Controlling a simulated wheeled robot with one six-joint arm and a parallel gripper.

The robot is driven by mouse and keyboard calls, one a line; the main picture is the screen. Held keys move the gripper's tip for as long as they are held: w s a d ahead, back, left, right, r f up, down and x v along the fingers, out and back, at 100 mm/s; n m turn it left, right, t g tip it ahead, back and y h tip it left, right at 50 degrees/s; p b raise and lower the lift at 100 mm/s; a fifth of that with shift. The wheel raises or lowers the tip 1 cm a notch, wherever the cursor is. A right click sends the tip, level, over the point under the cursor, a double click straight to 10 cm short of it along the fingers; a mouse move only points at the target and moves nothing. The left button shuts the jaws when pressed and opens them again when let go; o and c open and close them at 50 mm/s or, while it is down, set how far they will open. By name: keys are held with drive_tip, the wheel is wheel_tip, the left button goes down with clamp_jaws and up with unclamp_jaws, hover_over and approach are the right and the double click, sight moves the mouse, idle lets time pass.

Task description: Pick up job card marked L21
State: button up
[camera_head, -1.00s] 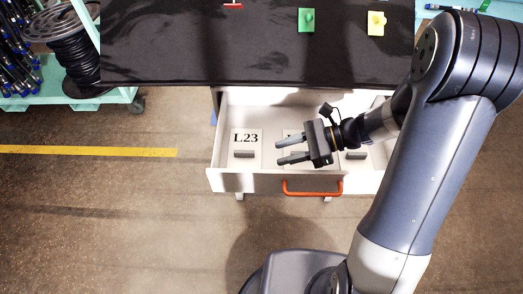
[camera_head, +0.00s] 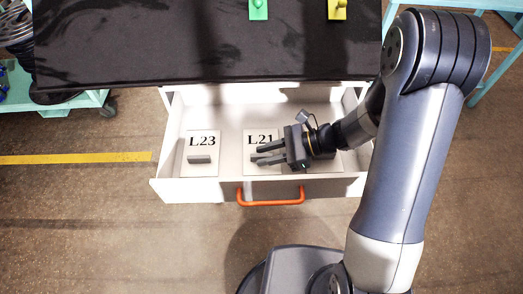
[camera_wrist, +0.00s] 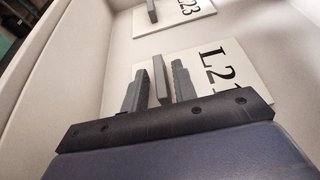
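The job card marked L21 (camera_head: 259,136) lies flat in the open drawer, a white plate with a grey block handle. My gripper (camera_head: 256,155) is over this card with its fingers pointing left, and it hides part of the card. In the wrist view the L21 card (camera_wrist: 232,62) shows its label at the right. Its grey handle (camera_wrist: 160,82) stands between my two spread fingers. I cannot tell whether either finger touches it.
The card marked L23 (camera_head: 201,143) lies to the left in the drawer (camera_head: 172,190). The drawer has an orange handle (camera_head: 270,203) on its front. A black-topped table (camera_head: 200,50) is above and behind, with a green piece (camera_head: 258,10) and a yellow piece (camera_head: 337,10) on it.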

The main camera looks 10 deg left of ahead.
clamp_jaws()
